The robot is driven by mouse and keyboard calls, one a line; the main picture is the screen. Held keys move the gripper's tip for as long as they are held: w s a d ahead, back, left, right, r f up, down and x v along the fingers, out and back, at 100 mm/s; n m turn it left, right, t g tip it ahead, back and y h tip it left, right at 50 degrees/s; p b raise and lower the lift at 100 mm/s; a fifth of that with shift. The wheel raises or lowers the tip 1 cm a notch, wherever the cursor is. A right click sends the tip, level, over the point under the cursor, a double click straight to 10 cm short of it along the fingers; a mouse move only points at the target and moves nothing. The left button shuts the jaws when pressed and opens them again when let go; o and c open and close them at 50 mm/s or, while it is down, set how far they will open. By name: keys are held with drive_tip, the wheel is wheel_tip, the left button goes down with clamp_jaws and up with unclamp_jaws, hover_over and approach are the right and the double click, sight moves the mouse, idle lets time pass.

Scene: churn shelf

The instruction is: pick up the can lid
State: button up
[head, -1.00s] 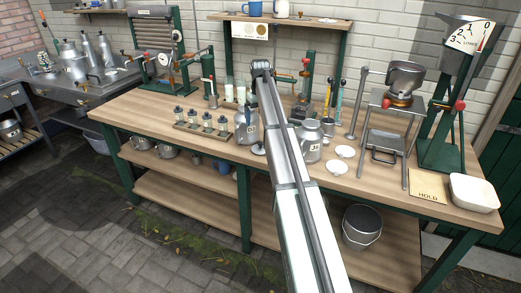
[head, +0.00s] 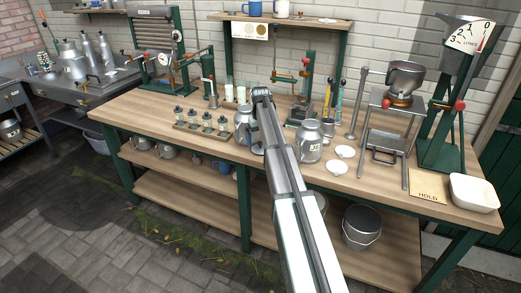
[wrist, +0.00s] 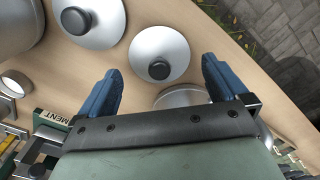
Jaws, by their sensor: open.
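In the wrist view a shallow silver can lid with a black knob (wrist: 158,58) lies on the wooden bench, between and just beyond the fingertips. A second, similar lid (wrist: 90,18) lies to its upper left. My gripper (wrist: 160,66) is open, its blue fingers apart on either side of the nearer lid's line; nothing is held. In the head view one lid (head: 257,149) shows partly beside my arm, near a milk can (head: 242,128); my arm hides the gripper there.
A rack of small bottles (head: 206,128) stands left. In the wrist view a large grey vessel (wrist: 15,25) is at upper left, and another silver round thing (wrist: 182,97) is partly hidden.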

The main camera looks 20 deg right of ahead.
sight(260, 142)
drive_tip(key=shift+f, duration=1.5)
drive_tip(key=shift+c, duration=0.4)
drive_tip(key=c, duration=0.7)
